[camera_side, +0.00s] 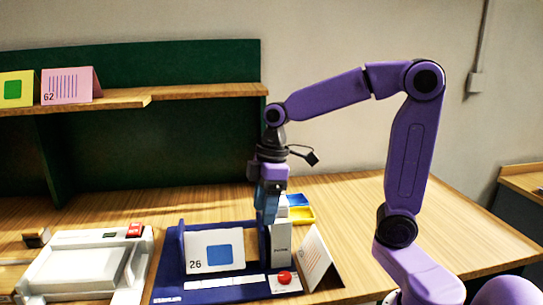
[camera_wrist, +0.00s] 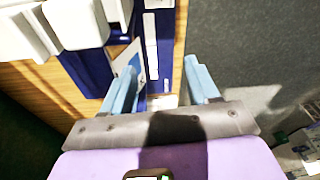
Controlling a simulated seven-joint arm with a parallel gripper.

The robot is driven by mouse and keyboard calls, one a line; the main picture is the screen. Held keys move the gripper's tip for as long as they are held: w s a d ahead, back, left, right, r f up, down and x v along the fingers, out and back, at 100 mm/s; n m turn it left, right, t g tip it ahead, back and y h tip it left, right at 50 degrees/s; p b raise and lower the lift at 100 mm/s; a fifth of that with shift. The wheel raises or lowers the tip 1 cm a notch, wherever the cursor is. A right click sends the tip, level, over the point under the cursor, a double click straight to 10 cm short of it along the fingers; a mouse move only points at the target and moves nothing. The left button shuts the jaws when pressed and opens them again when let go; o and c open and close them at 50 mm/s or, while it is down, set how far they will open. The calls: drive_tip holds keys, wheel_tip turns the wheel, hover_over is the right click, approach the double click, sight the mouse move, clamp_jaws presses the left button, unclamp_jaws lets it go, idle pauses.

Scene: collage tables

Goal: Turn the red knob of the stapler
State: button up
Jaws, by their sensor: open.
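A red knob (camera_side: 284,277) sits on a small white block at the front right of a dark blue base (camera_side: 172,262). A white upright post (camera_side: 281,243) stands just behind the knob. I take this assembly to be the stapler, but cannot be sure. My gripper (camera_side: 268,212) points down above the base, beside the top of the post and higher than the knob. In the wrist view, the light blue fingers of my gripper (camera_wrist: 163,88) are apart, with nothing visibly held between them. The blue base (camera_wrist: 85,70) shows beyond them; the knob is not visible there.
A card marked 26 (camera_side: 214,250) stands on the base, and a folded striped card (camera_side: 318,262) stands to its right. A white machine (camera_side: 85,265) is at left. Blue and yellow items (camera_side: 300,213) lie behind the post. The table's right side is clear.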

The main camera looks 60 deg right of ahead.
drive_tip(key=shift+m+t+y, duration=0.3)
drive_tip(key=shift+m+t, duration=0.4)
drive_tip(key=w+d+r, duration=0.1)
drive_tip(key=w+d, duration=0.2)
drive_tip(key=d, duration=0.2)
drive_tip(key=w+d+r, duration=0.1)
drive_tip(key=w+d, duration=0.3)
drive_tip(key=d, duration=0.2)
drive_tip(key=w+d, duration=0.4)
drive_tip(key=d, duration=0.2)
drive_tip(key=shift+w+d+r, duration=0.15)
drive_tip(key=shift+d+r, duration=0.1)
drive_tip(key=shift+r, duration=0.15)
drive_tip(key=shift+w+d+r, duration=0.1)
drive_tip(key=shift+d, duration=0.55)
